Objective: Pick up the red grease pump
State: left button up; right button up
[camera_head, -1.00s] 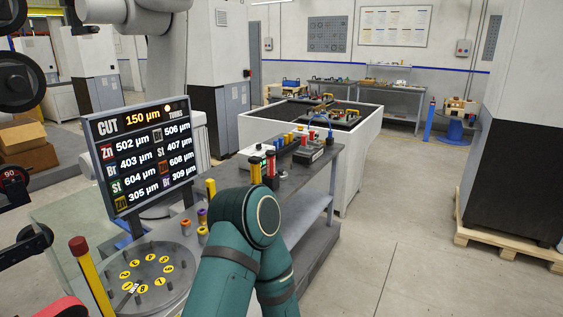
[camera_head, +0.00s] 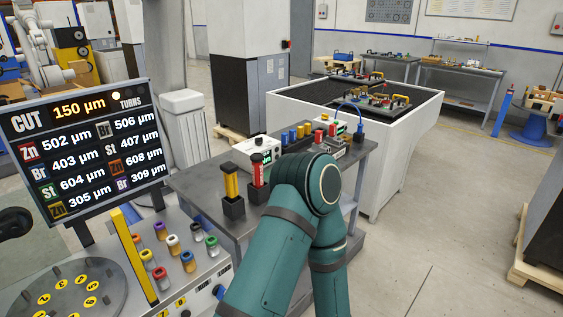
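The red grease pump (camera_head: 257,171) stands upright in a black square holder on the grey bench, just left of my teal arm in the head view. Its red upper part shows clearly. A yellow pump of like shape (camera_head: 231,182) stands in its own black holder close to its left. My teal arm rises from the bottom centre, and its bent joint covers the bench right of the red pump. Neither of my grippers shows in this view.
A white instrument box (camera_head: 258,152) sits behind the pumps. Small parts and a device with a blue cable line the bench's far end. A display board (camera_head: 84,150), coloured vials and a round numbered plate (camera_head: 65,296) are at left. Open floor (camera_head: 450,240) lies right.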

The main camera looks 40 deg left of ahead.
aim_at(257, 158)
jog(key=i, duration=1.5)
jog(key=i+l+u, duration=0.1)
jog(key=i+u, duration=0.3)
jog(key=i+l+u, duration=0.2)
jog(key=i+u, duration=0.3)
jog(key=u, duration=1.55)
